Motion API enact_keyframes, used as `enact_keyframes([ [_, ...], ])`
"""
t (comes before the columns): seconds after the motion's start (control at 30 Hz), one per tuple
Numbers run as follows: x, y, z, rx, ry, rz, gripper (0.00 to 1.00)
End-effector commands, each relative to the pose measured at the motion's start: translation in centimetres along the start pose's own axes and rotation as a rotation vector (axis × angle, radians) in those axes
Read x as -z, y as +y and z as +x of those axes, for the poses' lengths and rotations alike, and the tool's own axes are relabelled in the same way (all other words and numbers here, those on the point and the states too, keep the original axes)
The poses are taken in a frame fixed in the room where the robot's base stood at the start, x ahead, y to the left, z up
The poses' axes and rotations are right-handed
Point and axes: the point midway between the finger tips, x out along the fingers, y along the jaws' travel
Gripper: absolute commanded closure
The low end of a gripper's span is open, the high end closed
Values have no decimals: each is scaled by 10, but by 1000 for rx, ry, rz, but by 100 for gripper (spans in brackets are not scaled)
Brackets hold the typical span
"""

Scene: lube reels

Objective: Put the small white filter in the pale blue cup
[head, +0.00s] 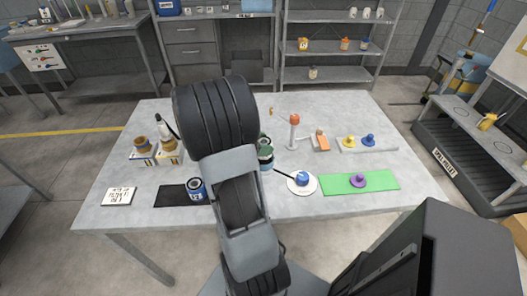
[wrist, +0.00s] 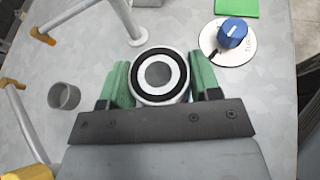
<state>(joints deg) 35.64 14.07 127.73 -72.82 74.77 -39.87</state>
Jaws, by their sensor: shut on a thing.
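My gripper (wrist: 160,88) is shut on a small round piece, the white filter (wrist: 184,73), seen end-on in the wrist view. It has a white rim, a black ring and a grey middle. The green fingers press on its left and right sides. In the head view my gripper (head: 265,154) shows partly beside my arm, above the table; the filter cannot be made out there. A small open round cup (wrist: 65,96), greyish in this light, stands on the table left of the gripper in the wrist view, apart from it. My arm seems to hide it in the head view.
A blue knob (head: 302,179) sits on a white disc near the front, left of a green mat (head: 340,187) with a purple knob. An orange-topped white post (head: 293,132) stands behind. A blue can (head: 196,189) stands on a black mat. Jars stand at left.

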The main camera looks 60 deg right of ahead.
Motion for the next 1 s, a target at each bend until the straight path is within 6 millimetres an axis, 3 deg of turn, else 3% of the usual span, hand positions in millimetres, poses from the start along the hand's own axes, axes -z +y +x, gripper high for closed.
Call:
enact_keyframes([
  [0.2, 6, 5, 8, 1, -1, 0, 71],
  [0.43, 32, 5, 18, 1, 0, -3, 71],
  [0.87, 38, 5, 20, -1, 0, 0, 71],
  [0.9, 37, 5, 20, -1, 0, 0, 40],
  [1.0, 37, 5, 20, 0, 0, 0, 30],
])
